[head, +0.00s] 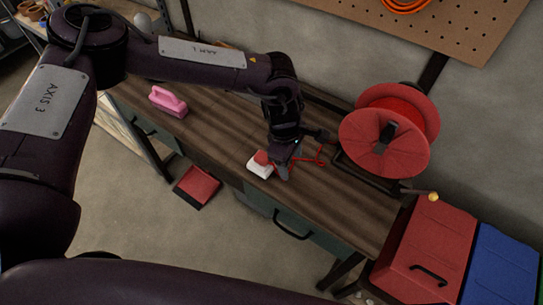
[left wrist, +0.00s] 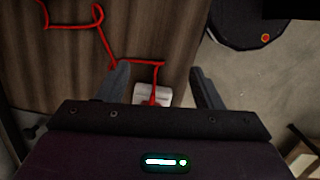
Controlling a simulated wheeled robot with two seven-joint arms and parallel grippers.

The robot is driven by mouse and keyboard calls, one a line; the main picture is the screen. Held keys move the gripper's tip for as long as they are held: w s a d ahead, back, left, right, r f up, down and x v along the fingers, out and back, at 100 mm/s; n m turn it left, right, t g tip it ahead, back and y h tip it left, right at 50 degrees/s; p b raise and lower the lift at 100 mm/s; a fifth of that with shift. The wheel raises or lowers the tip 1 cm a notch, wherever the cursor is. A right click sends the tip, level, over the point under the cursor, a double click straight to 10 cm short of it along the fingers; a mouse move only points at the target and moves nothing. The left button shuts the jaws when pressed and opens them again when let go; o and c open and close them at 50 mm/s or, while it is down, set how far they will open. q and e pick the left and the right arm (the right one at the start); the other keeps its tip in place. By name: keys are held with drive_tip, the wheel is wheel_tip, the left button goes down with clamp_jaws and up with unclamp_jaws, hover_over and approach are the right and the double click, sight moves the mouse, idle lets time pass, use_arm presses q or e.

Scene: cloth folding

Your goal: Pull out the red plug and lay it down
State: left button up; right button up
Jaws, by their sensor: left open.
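The red plug (head: 261,157) is at the white socket block (head: 257,170) on the workbench. In the left wrist view the plug (left wrist: 154,101) stands over the white block (left wrist: 140,92), with its red cord (left wrist: 135,62) running away from it. Whether it is fully seated I cannot tell. My left gripper (head: 281,170) is open and close to the plug in the head view. In the left wrist view the two fingers (left wrist: 161,88) are spread on either side of the plug, with gaps between. The lower part of the plug and block is hidden by the gripper body. My right gripper is not in view.
A red cable reel (head: 385,145) stands at the bench's right part. A pink brush-like object (head: 168,101) lies to the left on the wooden workbench (head: 220,120). Red (head: 425,250) and blue (head: 500,265) boxes stand at the right.

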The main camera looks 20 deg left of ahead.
use_arm(q)
wheel_tip(320, 180, up, 4)
drive_tip(key=m+y, duration=0.1)
drive_tip(key=y, duration=0.1)
hover_over(262, 156)
drive_tip(key=shift+f, duration=0.1)
wheel_tip(262, 156, down, 9)
drive_tip(key=b, duration=0.6)
idle(0.8)
clamp_jaws()
idle(0.4)
